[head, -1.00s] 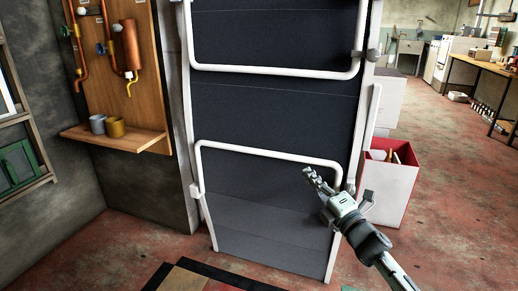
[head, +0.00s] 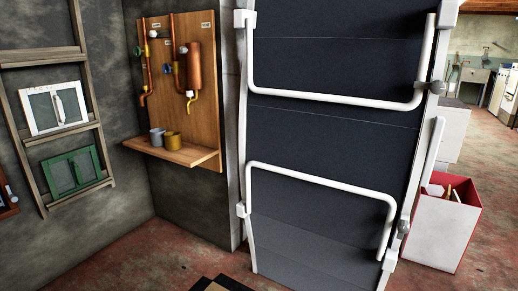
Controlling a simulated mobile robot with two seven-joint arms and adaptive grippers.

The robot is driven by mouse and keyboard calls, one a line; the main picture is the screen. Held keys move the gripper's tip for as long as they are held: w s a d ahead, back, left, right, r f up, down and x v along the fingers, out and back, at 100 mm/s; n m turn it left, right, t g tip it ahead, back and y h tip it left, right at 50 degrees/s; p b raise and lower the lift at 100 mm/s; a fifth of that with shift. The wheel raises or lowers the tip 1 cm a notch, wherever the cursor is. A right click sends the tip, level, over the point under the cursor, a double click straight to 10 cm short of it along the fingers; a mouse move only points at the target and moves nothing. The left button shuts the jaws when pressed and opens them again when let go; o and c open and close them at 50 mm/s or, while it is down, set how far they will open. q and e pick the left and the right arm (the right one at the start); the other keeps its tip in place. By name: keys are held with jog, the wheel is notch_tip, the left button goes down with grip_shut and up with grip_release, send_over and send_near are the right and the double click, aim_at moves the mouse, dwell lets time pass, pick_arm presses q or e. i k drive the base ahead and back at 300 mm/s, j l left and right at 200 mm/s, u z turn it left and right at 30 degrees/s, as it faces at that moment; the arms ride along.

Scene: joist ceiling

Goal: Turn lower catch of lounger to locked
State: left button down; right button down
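The lounger (head: 330,130) stands upright against the wall, with dark fabric, a white frame and two white tube bars. A grey catch knob (head: 403,228) sits low on its right frame side, beside the end of the lower bar (head: 310,182). I take this for the lower catch; it is too small to tell its setting. Another grey knob (head: 436,88) sits higher on the same side, near the end of the upper bar (head: 335,102). Neither of my grippers shows in the head view now.
A red-rimmed white box (head: 440,232) with items in it stands on the floor right of the lounger. A wooden pipe board with a shelf (head: 180,152) holding two mugs is on the left. Reddish floor (head: 150,262) is free at front left.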

aim_at(403, 226)
jog(key=u, duration=0.4)
jog(key=i+l+u, duration=0.1)
jog(key=u, duration=0.35)
jog(key=i+u, duration=0.1)
jog(key=u, duration=0.3)
jog(key=l+u, duration=0.15)
jog(key=u, duration=0.3)
jog(key=l+u, duration=0.1)
jog(key=u, duration=0.3)
jog(key=l+u, duration=0.1)
jog(key=u, duration=0.3)
jog(key=i+l+u, duration=0.1)
jog(key=u, duration=0.4)
jog(key=l+u, duration=0.25)
jog(key=u, duration=0.25)
jog(key=l+u, duration=0.25)
jog(key=u, duration=0.2)
jog(key=i+l+z, duration=0.1)
jog(key=l+z, duration=0.35)
jog(key=i+l+z, duration=0.15)
jog(key=z, duration=3.6)
